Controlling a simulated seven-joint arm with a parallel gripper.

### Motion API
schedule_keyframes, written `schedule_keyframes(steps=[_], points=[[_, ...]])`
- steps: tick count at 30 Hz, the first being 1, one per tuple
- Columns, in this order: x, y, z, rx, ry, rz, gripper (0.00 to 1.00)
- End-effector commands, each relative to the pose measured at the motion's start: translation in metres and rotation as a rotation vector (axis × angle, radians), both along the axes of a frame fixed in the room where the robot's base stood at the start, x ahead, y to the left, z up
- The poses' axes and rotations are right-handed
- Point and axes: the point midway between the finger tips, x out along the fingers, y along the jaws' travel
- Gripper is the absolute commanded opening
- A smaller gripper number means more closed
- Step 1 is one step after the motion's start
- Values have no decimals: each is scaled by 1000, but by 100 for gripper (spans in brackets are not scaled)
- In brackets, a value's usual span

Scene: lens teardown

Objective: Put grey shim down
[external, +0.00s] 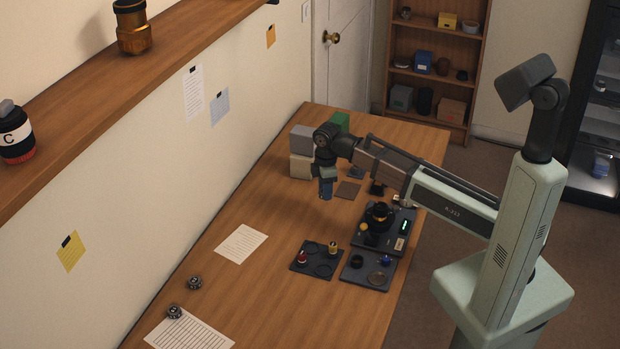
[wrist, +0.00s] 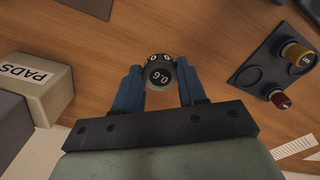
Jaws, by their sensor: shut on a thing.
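My gripper (external: 325,192) points down over the table, left of a flat dark grey square plate (external: 348,190). In the wrist view its two blue fingers (wrist: 160,82) are shut on a small dark round piece, the grey shim (wrist: 160,74), with white digits on its face and side. The fingers touch it from both sides. In the external view the fingers hide the shim, and I cannot tell how far it is above the table. The plate's edge also shows in the wrist view (wrist: 92,5).
A box labelled PADS (wrist: 38,85) and a grey box (external: 302,138) stand close by. A dark tray (external: 300,262) holds red and yellow parts. Two similar numbered pieces lie near paper at the front, one (external: 194,282) behind the other (external: 174,312).

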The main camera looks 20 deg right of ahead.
Motion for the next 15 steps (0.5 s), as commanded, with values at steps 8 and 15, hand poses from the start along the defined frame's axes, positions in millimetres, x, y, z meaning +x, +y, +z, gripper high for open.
schedule_keyframes(steps=[8, 15], points=[[0, 0, 28, 0, 0, 0, 11], [-2, 2, 34, 0, 0, 5, 11]])
